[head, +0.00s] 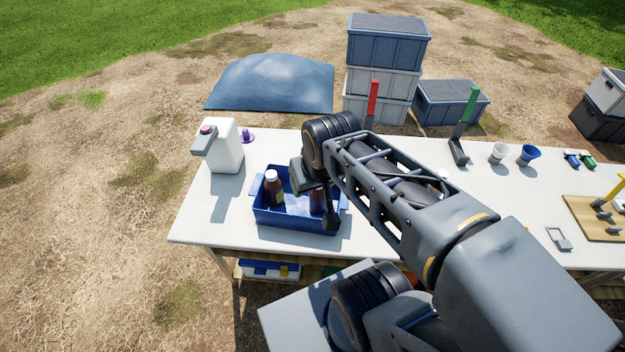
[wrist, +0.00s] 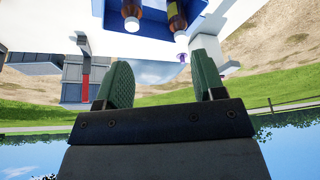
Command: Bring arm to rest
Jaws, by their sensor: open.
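My arm reaches from the lower right over the white table in the head view. My gripper (head: 331,212) is at the blue tray's right side there, partly hidden by my arm. In the wrist view the two green fingers of my gripper (wrist: 165,84) are spread apart with nothing between them. The blue tray (head: 283,226) holds brown bottles with white caps. One bottle (head: 273,189) stands at the tray's left, and another (head: 316,200) is partly hidden behind my gripper. Both bottles also show beyond the fingers in the wrist view (wrist: 131,12).
A white jug (head: 228,150) stands at the table's back left. A red-handled tool (head: 373,98) and a green-handled tool (head: 470,105) stand along the back edge. A white cup (head: 498,153), a blue cup (head: 528,155) and a wooden board (head: 590,222) are at right. Stacked crates (head: 387,52) stand behind.

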